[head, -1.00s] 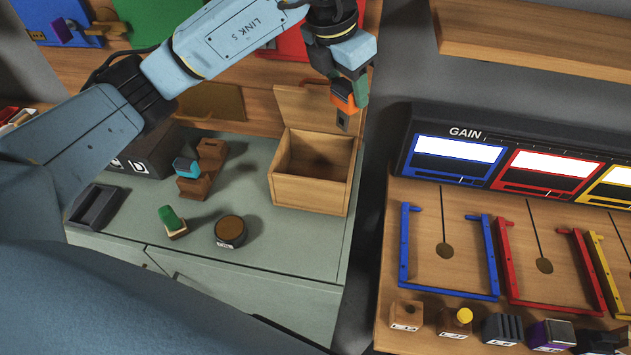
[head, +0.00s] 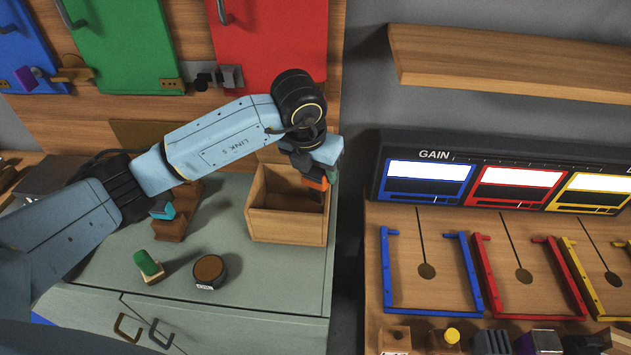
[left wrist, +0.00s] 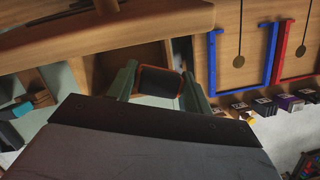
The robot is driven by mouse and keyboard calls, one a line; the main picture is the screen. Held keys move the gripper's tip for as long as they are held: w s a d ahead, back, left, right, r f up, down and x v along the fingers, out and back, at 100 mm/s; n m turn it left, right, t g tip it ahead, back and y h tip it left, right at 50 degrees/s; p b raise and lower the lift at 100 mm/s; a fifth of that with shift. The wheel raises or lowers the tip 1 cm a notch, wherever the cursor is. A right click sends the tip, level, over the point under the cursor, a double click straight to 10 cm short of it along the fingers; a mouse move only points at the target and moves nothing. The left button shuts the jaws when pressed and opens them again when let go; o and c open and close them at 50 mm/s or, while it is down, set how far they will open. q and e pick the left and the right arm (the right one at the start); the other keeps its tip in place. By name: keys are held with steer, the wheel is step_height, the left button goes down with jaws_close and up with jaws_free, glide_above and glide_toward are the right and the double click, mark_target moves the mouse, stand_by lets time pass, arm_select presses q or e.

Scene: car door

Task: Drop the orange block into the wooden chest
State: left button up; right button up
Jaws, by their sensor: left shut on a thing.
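My left gripper (head: 322,178) is over the right part of the chest opening, pointing down. It is shut on the orange block (head: 315,184), which is partly covered by the fingers. In the left wrist view the block (left wrist: 160,82) shows a dark face with an orange rim between the two green fingers of my left gripper (left wrist: 158,88). I cannot tell whether the block is below the chest rim. My right gripper is not in view.
On the cabinet top are a green-topped block (head: 147,263), a round dark-sided canister (head: 209,271) and a brown stepped piece with a blue part (head: 175,220). To the right, past a gap, stands a wooden bench with the GAIN panel (head: 430,175) and coloured frames (head: 430,310).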

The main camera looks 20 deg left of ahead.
mark_target(316, 182)
arm_select(q)
steer(key=shift+f, duration=2.05)
steer(key=shift+f, duration=0.1)
steer(key=o, duration=1)
steer(key=shift+r, duration=0.25)
steer(key=v, duration=1.1)
steer(key=shift+s+r, duration=0.1)
steer(key=shift+r, duration=0.3)
